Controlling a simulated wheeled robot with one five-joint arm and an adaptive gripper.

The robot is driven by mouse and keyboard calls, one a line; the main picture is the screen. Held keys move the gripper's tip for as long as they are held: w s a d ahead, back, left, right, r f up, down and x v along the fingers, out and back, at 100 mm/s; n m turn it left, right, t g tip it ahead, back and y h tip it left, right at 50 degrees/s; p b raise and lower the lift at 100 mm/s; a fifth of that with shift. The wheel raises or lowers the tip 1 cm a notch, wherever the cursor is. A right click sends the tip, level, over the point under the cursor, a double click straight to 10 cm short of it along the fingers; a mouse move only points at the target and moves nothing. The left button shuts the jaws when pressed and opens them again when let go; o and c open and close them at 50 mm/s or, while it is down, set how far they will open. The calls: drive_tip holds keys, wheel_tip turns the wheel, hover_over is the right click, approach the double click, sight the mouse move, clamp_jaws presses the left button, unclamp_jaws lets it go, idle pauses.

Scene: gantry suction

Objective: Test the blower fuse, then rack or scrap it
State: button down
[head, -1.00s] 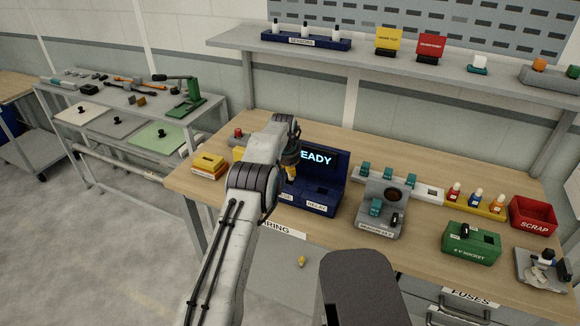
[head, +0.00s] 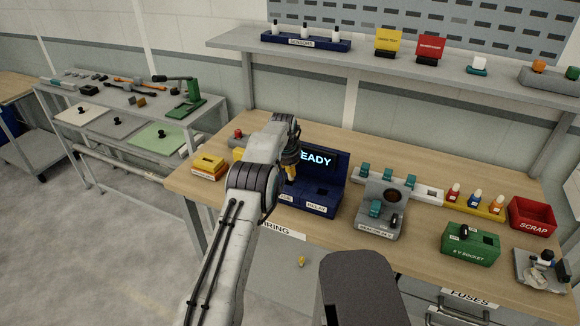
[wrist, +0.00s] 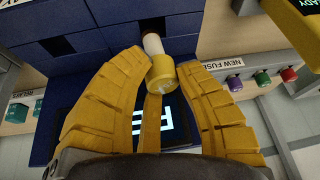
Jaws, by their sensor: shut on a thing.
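My gripper (head: 291,172) is over the left part of the blue tester (head: 322,205), whose screen shows the end of the word READY. In the wrist view my gripper (wrist: 160,78) has its yellow fingers closed around a fuse (wrist: 160,72) with a yellow cap and a white body. The white end points at a dark slot in the tester's blue face (wrist: 95,22); I cannot tell how far in it is. The red SCRAP bin (head: 532,226) stands at the bench's right end. A yellow rack (head: 472,207) left of it holds red, blue and orange-capped fuses.
A grey device (head: 381,222) with teal parts stands right of the tester. A green 6V socket box (head: 470,246) is near the front edge. Yellow blocks (head: 207,167) lie at the left. A shelf (head: 360,57) runs above the bench.

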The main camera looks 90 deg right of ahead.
drive_tip(key=shift+f+b, duration=0.3)
drive_tip(key=shift+f, duration=0.15)
idle(0.4)
drive_tip(key=shift+r+p, duration=0.3)
drive_tip(key=shift+r, duration=0.25)
idle(0.5)
